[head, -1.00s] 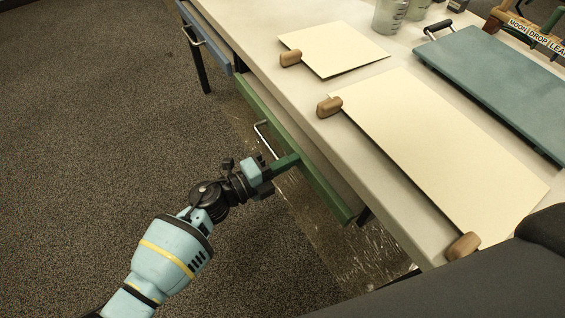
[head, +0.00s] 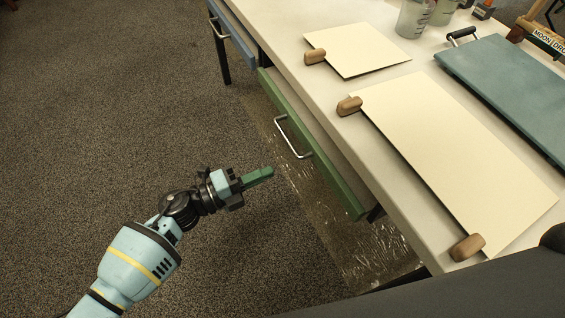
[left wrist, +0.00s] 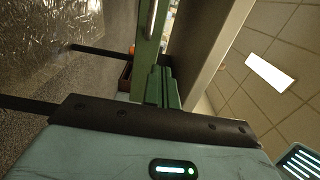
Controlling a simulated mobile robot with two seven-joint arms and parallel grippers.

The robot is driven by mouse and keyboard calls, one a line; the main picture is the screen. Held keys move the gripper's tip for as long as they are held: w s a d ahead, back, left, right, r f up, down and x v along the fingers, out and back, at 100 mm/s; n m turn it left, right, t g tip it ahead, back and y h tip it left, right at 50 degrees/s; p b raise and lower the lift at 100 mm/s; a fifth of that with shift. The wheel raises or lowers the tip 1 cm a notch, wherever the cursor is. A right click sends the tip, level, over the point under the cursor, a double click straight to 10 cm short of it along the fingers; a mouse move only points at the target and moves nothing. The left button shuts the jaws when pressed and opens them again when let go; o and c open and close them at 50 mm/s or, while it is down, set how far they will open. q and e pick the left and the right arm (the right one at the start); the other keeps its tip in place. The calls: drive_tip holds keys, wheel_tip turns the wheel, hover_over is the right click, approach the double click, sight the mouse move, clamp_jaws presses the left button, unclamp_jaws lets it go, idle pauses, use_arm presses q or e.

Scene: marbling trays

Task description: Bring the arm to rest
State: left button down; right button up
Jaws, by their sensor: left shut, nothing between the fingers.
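My left gripper (head: 262,175) is a light blue unit with green fingers. It is shut and empty, in the open air over the carpet, left of the green drawer front (head: 318,150). A gap shows between the fingertips and the drawer front with its metal handle (head: 292,138). In the left wrist view the shut green fingers (left wrist: 162,88) point toward the green drawer front (left wrist: 148,45). My right gripper is not in view.
The pale table (head: 296,75) bears two cream sheets with wooden weights (head: 468,247), a blue-green board (head: 510,85) and cups (head: 413,18). A blue drawer (head: 232,42) is at the far left. A clear plastic sheet (head: 345,245) lies below. The carpet at left is free.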

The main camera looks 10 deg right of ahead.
use_arm(q)
drive_tip(key=v, duration=0.2)
drive_tip(key=shift+s+a, duration=0.1)
drive_tip(key=shift+a, duration=0.3)
